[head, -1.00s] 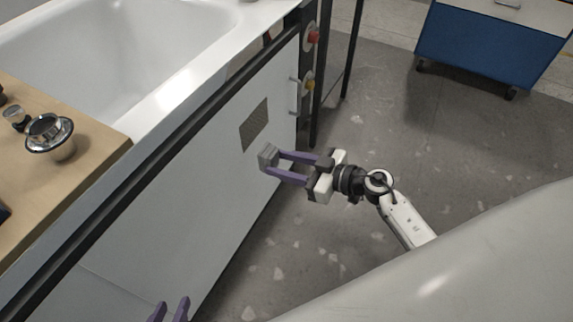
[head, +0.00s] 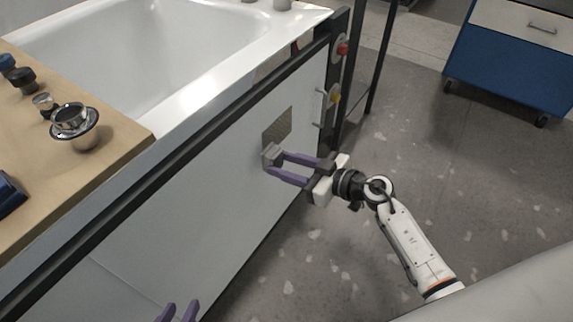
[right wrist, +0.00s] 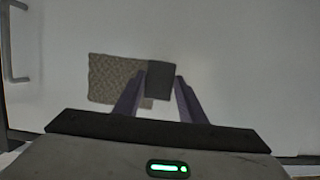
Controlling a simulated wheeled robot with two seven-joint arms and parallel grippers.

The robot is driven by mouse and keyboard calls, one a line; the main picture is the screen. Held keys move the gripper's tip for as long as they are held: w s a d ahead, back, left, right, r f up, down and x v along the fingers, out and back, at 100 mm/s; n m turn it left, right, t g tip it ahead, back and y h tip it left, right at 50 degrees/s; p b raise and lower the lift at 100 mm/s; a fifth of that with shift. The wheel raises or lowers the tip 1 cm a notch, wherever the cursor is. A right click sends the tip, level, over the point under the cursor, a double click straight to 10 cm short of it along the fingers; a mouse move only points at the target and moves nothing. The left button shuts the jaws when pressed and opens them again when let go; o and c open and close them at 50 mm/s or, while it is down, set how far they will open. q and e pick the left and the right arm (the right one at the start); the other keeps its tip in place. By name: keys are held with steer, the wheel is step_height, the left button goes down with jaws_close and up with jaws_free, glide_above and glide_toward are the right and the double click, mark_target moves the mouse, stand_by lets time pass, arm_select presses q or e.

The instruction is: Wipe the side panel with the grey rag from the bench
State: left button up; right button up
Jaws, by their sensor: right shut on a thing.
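The white side panel (head: 190,205) runs along the tub below its rim. A brownish, speckled patch (head: 279,124) is on the panel near its far end; it also shows in the right wrist view (right wrist: 112,80). My right gripper (head: 268,163) is shut on the grey rag (head: 272,153), a small folded block at its fingertips. In the right wrist view the rag (right wrist: 160,80) overlaps the right part of the patch. I cannot tell whether the rag touches the panel. My left gripper (head: 180,312) is at the bottom edge, fingers apart and empty.
The wooden bench (head: 110,150) at left holds a chrome drain fitting (head: 75,124) and dark knobs. The white bathtub (head: 190,90) lies behind the panel. A dark post with red (head: 342,48) and yellow knobs stands at the panel's far end. A blue cabinet (head: 505,70) is far right; floor between is clear.

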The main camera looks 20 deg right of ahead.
steer(key=shift+w+a, duration=0.2)
steer(key=shift+w, duration=0.05)
steer(key=shift+w+a+p, duration=0.3)
steer(key=shift+w+p, duration=0.05)
steer(key=shift+w, duration=0.05)
stand_by(0.4)
steer(key=shift+d, duration=0.1)
